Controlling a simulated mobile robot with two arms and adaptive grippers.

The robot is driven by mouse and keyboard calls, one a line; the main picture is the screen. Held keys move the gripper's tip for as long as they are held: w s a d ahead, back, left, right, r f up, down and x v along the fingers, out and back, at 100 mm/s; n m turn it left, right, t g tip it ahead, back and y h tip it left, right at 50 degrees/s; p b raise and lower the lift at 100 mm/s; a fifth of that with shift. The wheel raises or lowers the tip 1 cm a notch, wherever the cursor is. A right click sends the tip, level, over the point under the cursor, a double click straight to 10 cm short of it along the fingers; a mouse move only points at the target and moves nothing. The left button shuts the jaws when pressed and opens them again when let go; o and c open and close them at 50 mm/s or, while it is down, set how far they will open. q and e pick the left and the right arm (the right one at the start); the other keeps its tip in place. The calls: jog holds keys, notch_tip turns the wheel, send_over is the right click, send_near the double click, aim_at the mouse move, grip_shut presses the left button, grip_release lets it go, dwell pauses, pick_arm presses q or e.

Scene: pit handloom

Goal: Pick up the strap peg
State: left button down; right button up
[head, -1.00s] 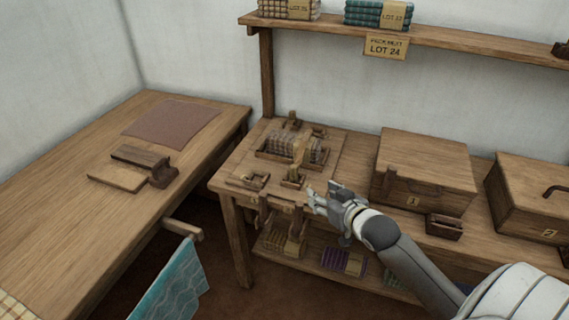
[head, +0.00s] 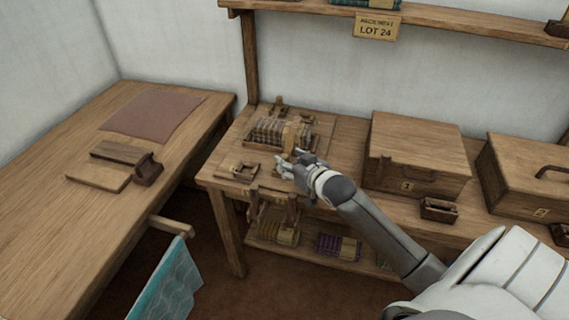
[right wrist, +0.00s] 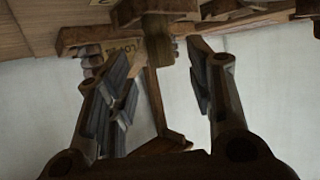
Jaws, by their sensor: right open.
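My right gripper (head: 286,164) is at the front edge of the small bench, just in front of a strapped bundle of folded cloth (head: 270,131). In the right wrist view its two fingers (right wrist: 160,95) stand apart. A thin dark wooden piece (right wrist: 155,90) shows between them, apart from both; it may be the strap peg, but I cannot tell for sure. In the head view a pale upright piece (head: 291,134) stands at the bundle's front, and the gripper hides what lies right behind its fingers. My left gripper is not in view.
A small wooden fitting (head: 237,171) sits left of the gripper, and another (head: 277,105) behind the bundle. Box 1 (head: 417,150) and box 2 (head: 530,178) stand to the right. A long table (head: 60,220) is at left. Wooden pieces (head: 292,207) hang below the bench edge.

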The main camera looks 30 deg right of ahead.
aim_at(286, 159)
jog(key=x, duration=0.2)
jog(key=shift+w+a, duration=0.1)
jog(key=shift+w, duration=0.15)
jog(key=shift+w+f, duration=0.2)
jog(key=shift+w, duration=0.05)
jog(key=c, duration=0.6)
jog(key=shift+c, duration=1.3)
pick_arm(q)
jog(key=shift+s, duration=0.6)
pick_arm(e)
jog(key=shift+c, duration=0.4)
